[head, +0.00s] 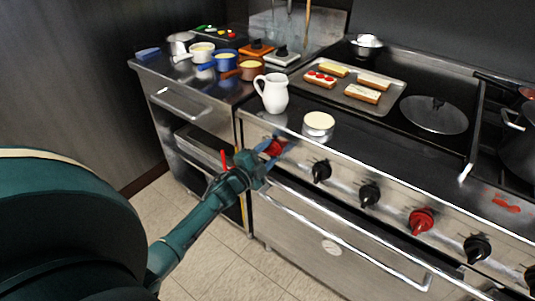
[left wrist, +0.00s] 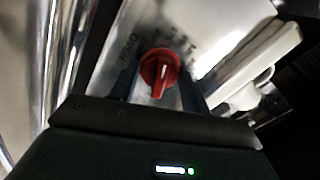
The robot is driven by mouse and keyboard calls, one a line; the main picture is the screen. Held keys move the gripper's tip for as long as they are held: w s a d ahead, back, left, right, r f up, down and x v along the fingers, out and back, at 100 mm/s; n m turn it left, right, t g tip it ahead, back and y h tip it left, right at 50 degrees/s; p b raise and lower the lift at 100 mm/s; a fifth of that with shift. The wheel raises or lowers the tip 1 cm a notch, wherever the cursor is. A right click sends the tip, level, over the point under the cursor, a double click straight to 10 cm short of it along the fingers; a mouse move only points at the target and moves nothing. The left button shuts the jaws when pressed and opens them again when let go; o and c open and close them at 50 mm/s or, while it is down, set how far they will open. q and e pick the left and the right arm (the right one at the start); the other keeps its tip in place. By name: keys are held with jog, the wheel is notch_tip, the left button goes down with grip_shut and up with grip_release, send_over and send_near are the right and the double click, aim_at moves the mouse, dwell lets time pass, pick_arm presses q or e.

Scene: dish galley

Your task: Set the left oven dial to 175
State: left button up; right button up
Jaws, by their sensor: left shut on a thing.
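The leftmost oven dial, a red knob (head: 273,147), is on the stove's front panel. In the left wrist view this red dial (left wrist: 160,68) sits between my fingers, its pale pointer line close to upright in the picture. Dark markings are printed around it, too blurred to read surely. My left gripper (head: 270,150) is at the panel, shut on the red dial with a finger on each side; its fingers partly hide the dial in the head view. My right gripper is in neither view.
Black dials (head: 321,171) and another red dial (head: 421,220) continue rightward along the panel. The oven door handle (head: 345,236) runs below. A white jug (head: 273,93) and a round white-topped pot (head: 318,124) stand above the panel, near its edge. A tray (head: 350,103) holds several toasts.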

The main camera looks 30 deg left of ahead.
pick_arm(q)
jog(key=o, duration=1)
jog(key=s, duration=0.8)
jog(key=s+a, duration=0.1)
jog(key=s, duration=0.4)
